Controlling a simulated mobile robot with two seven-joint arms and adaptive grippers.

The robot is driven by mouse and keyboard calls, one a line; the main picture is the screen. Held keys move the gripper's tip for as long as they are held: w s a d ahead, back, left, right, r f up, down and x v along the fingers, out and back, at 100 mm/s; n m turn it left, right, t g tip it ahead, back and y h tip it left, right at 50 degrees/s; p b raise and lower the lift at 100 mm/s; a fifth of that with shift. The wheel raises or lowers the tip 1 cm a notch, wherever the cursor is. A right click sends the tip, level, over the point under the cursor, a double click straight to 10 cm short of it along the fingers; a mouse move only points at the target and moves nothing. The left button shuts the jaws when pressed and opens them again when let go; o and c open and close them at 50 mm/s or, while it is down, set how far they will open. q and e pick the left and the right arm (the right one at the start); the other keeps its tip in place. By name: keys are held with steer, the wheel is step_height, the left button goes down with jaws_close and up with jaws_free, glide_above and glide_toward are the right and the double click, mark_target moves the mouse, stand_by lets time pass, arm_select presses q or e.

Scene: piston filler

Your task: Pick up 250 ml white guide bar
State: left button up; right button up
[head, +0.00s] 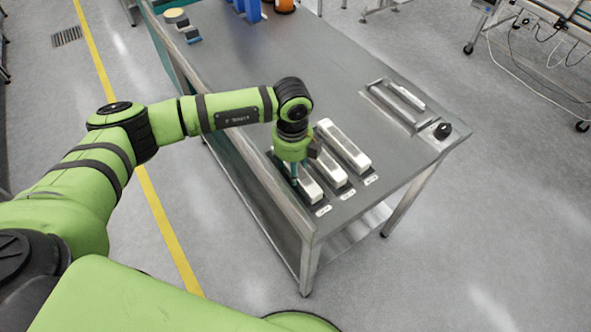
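Three white guide bars lie side by side in dark holders near the table's front corner in the head view: a left bar (311,190), a middle bar (331,171) and a right bar (344,146). Each has a small label in front, too small to read, so I cannot tell which is the 250 ml one. My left gripper (294,179) points down over the left bar, at its left side. The wrist hides part of the left and middle bars. Whether the fingers are open, shut or touching the bar cannot be made out. My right gripper is out of view.
The grey metal table (270,60) has clear room behind the bars. A tray with a handle (402,101) and a black knob (442,131) sit at the right. Blue objects (248,9) and an orange one (284,5) stand at the far end.

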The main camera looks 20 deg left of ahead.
arm_select(q)
steer(key=c, duration=0.3)
steer(key=shift+c, duration=0.2)
steer(key=shift+r, duration=0.15)
